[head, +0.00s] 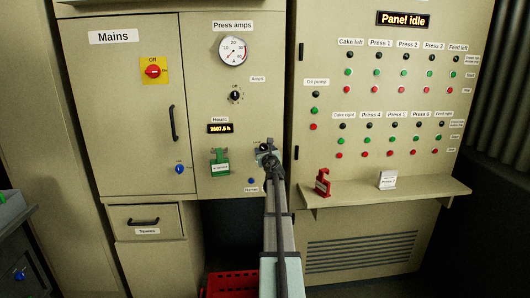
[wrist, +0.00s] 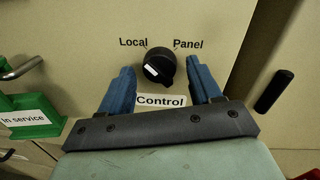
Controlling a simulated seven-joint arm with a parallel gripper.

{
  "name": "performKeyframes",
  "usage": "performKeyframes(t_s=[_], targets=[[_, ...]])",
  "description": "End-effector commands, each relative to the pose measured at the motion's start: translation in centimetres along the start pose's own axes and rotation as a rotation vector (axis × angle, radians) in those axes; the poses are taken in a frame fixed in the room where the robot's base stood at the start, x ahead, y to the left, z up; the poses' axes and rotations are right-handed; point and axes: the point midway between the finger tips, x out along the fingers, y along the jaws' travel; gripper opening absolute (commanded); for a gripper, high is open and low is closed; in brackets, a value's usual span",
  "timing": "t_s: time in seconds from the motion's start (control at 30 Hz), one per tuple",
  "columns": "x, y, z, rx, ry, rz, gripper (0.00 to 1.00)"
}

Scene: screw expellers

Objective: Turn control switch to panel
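The control switch (wrist: 160,62) is a round black knob on the beige panel, with a white mark on its lower left side in the wrist view. The label "Local" is at its upper left, "Panel" at its upper right, and a "Control" plate (wrist: 160,100) below it. My gripper (wrist: 161,68) is open, with one blue finger on each side of the knob. Gaps show between the fingers and the knob, so I see no grip on it. In the head view my gripper (head: 267,153) is at the right edge of the left cabinet and mostly hides the switch.
A green "In service" tag (head: 220,163) hangs left of my gripper; it also shows in the wrist view (wrist: 25,118). A black handle (wrist: 273,92) is on the right. A shelf (head: 400,190) holds a red tag holder (head: 322,183) and a white card (head: 388,180). The display reads "Panel idle" (head: 403,19).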

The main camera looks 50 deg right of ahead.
Motion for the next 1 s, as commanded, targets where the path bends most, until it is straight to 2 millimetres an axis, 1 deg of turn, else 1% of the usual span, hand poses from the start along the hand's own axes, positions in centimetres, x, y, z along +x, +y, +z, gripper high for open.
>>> performKeyframes(t_s=[0.03, 0.07, 0.53, 0.77, 1.0], targets=[[-0.01, 0.0, 0.01, 0.0, 0.0, 0.0, 0.58], [-0.01, 0.0, 0.01, 0.0, 0.0, 0.0, 0.55], [-0.02, 0.02, 0.02, 0.0, 0.0, 0.0, 0.1], [-0.02, 0.03, 0.0, 0.018, -0.001, 0.0, 0.1], [-0.02, 0.08, -0.04, 0.125, -0.009, -0.001, 0.1]])
